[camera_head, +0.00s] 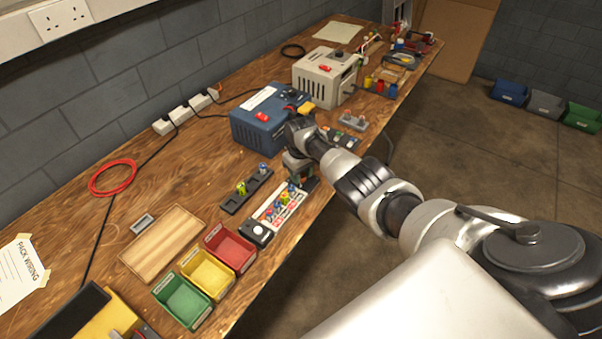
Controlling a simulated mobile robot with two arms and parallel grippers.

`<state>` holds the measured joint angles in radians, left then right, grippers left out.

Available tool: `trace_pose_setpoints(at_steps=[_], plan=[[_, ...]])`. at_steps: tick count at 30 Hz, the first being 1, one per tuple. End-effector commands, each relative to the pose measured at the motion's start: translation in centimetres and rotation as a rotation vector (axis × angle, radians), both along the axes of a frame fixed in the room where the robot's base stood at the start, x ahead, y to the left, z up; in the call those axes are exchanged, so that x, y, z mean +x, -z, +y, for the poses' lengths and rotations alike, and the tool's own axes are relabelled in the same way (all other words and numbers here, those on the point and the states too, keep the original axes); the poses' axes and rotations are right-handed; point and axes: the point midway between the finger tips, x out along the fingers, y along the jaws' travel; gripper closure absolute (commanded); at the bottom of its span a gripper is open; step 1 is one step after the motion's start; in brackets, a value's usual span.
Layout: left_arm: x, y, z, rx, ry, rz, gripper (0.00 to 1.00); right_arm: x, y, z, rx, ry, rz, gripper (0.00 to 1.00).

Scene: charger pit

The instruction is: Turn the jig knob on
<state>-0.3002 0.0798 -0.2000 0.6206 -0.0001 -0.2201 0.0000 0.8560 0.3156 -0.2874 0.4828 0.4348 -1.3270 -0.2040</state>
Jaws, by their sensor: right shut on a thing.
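The jig is a white strip (274,210) with several coloured pieces on it, lying near the front edge of the bench. A black block (257,233) with a round white top sits at its near end; I cannot tell whether this is the knob. My right gripper (300,177) points down at the far end of the jig, away from that block. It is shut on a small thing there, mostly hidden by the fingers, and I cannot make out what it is. My left gripper is not in view.
A black rack (246,190) with small coloured pieces lies left of the jig. A blue charger box (262,122) and a beige box (325,75) stand behind. Red (230,247), yellow (206,273) and green (184,300) bins and a wooden board (161,241) are nearer.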

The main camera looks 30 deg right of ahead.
Motion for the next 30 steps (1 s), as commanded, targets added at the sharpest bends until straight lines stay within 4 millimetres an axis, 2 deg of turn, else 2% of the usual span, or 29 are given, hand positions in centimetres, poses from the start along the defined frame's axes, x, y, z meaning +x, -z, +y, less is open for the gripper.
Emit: trace_pose_setpoints(at_steps=[1,6,13,16,21,30], plan=[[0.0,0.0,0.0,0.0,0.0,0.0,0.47,0.1,-0.1,-0.1,-0.001,0.002,-0.003,0.62],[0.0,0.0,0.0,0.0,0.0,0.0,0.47,0.1,-0.1,0.0,0.0,0.001,-0.002,0.39],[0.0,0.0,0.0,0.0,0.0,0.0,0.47,0.0,-0.1,0.0,0.0,0.0,-0.002,0.39],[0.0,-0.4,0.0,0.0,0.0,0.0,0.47,0.1,-0.7,0.0,0.0,-0.001,-0.003,0.39],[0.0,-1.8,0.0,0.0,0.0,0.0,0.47,0.1,-3.6,0.0,-0.001,-0.001,-0.005,0.39],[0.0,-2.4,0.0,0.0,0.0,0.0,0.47,0.1,-9.0,-0.1,-0.001,0.0,-0.005,0.39]])
